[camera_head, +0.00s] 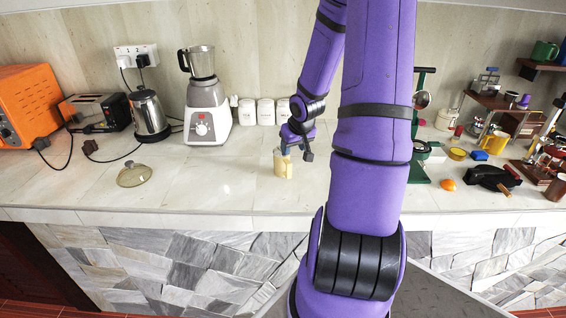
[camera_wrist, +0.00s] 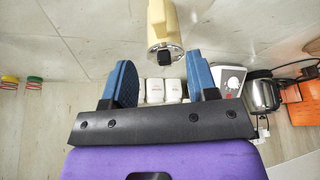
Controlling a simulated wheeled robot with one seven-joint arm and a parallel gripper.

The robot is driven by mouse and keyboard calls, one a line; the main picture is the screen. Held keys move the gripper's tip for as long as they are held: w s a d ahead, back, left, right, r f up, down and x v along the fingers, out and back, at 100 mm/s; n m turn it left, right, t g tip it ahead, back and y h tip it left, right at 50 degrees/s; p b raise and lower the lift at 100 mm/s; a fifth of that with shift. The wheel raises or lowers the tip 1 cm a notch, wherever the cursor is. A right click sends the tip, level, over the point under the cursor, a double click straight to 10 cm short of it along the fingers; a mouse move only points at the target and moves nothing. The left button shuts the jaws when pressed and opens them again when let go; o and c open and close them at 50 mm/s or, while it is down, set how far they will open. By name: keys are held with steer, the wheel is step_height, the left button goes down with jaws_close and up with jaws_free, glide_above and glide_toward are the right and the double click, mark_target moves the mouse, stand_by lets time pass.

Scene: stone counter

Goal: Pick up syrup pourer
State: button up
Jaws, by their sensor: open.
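The syrup pourer appears to be the small cream-yellow container (camera_head: 283,168) standing on the counter near its front edge, left of my arm. In the wrist view the pourer (camera_wrist: 162,22) is at the top centre, with a metal lid and a black part facing the camera. My gripper (camera_head: 296,150) is just above the pourer in the head view and partly covers its top. In the wrist view my gripper (camera_wrist: 161,75) has its blue fingers wide apart with nothing held. The pourer lies ahead of the gap, around the fingertips; exact depth is unclear.
A blender (camera_head: 206,115), kettle (camera_head: 149,114), toaster (camera_head: 97,111) and orange oven (camera_head: 32,102) stand at the left. White canisters (camera_head: 265,112) stand behind. A glass lid (camera_head: 134,174) lies front left. Tools and cups crowd the right. The counter beside the pourer is clear.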

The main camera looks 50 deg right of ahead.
mark_target(289, 163)
steer(key=shift+x, duration=5.25)
steer(key=shift+s, duration=0.1)
jaws_close()
